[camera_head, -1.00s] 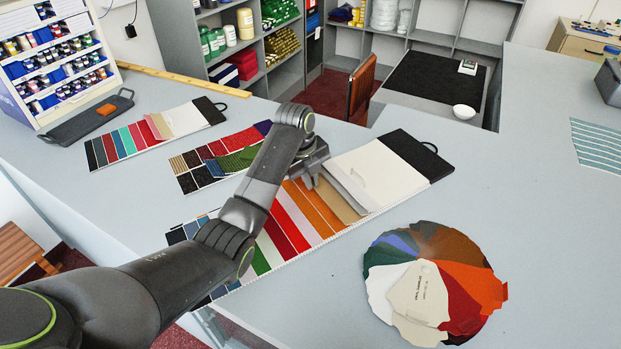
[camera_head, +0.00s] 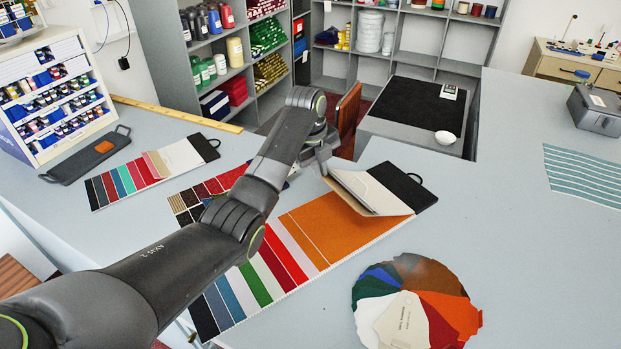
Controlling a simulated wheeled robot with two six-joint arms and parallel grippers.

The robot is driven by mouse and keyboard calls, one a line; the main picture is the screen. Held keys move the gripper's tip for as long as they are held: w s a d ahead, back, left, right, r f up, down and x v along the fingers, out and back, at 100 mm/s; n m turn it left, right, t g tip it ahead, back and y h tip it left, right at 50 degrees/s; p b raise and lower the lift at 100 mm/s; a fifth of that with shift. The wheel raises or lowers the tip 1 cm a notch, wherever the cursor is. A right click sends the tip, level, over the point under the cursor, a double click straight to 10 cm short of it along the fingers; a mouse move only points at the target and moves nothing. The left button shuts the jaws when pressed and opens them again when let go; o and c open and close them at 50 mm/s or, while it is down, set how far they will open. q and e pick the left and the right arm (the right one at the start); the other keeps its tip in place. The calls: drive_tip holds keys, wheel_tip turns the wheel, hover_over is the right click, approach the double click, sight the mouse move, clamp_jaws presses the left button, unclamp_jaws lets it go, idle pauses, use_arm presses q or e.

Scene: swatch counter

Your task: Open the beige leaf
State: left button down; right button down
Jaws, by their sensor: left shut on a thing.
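The large swatch book lies open on the counter, with coloured strips (camera_head: 250,278) at its lower left and a wide orange leaf (camera_head: 325,225) near the middle. The beige leaf (camera_head: 398,213) is lifted at its left edge and tilted up, with pale leaves (camera_head: 370,188) above it; it leans toward the black cover end (camera_head: 405,184). My left gripper (camera_head: 326,170) is at the raised edge, shut on the beige leaf. Its fingertips are small and partly hidden, so the exact grip is hard to see. My right gripper is not in view.
A round colour fan (camera_head: 415,300) lies front right. Two smaller swatch books lie left: one (camera_head: 150,172) clear of my arm, one (camera_head: 190,200) partly behind it.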

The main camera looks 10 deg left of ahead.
use_arm(q)
drive_tip(key=shift+w+d+r, duration=0.45)
drive_tip(key=shift+d+r, duration=0.05)
drive_tip(key=shift+r, duration=0.3)
drive_tip(key=c, duration=1.9)
unclamp_jaws()
drive_tip(key=o, duration=0.3)
drive_tip(key=shift+w+d+f, duration=0.1)
drive_tip(key=shift+w+d, duration=0.05)
drive_tip(key=shift+w, duration=0.05)
drive_tip(key=shift+o, duration=0.2)
